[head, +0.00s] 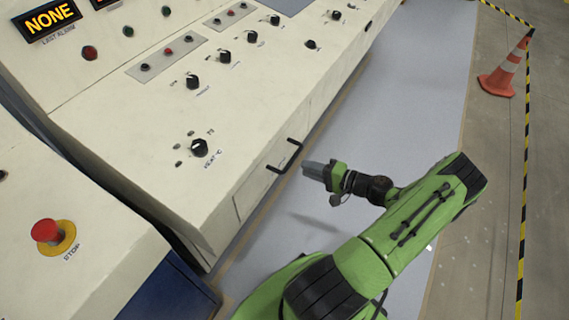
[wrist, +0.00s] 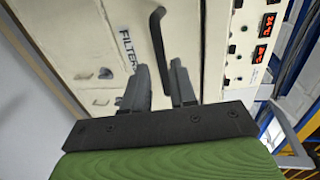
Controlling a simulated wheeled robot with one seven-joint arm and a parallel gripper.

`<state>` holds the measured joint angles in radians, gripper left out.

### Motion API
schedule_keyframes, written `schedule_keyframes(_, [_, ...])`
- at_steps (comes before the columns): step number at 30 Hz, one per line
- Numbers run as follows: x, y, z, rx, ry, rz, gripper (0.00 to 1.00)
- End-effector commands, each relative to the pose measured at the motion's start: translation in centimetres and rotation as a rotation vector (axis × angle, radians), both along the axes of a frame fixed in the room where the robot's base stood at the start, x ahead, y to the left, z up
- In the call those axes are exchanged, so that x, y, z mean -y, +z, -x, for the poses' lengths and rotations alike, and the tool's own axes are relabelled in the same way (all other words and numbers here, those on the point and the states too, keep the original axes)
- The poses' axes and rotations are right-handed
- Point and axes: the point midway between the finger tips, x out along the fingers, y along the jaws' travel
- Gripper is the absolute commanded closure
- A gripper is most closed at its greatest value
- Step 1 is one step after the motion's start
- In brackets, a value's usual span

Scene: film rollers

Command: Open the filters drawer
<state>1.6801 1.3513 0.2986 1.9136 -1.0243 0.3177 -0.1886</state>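The filters drawer (head: 252,190) is a cream front panel low on the console's side, and it looks shut. Its black bar handle (head: 285,157) stands out from the panel. In the wrist view the drawer (wrist: 110,25) carries a partly hidden "FILTER" label, and the handle (wrist: 157,40) runs down the picture with its lower end showing between my fingers. My gripper (head: 305,167) is just right of the handle in the head view, seemingly a small gap away. In the wrist view my gripper (wrist: 160,84) has its two grey fingers apart, with nothing gripped.
The cream console (head: 150,110) carries black knobs and buttons on top. A red stop button (head: 46,231) is at the lower left. An orange cone (head: 504,70) stands at the far right. The grey-blue floor (head: 400,90) beside the console is clear.

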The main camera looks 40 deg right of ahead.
Motion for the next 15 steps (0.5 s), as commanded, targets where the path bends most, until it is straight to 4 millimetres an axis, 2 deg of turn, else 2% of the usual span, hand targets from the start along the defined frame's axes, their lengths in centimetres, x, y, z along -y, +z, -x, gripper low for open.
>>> schedule_keyframes(3, [-1.1, -0.9, -2.9, 0.001, 0.005, 0.000, 0.74])
schedule_keyframes(9, [-2.6, -1.8, -6.9, -0.001, 0.003, 0.000, 0.74])
schedule_keyframes(15, [-3.1, -2.0, -8.5, -0.003, 0.001, 0.001, 0.74])
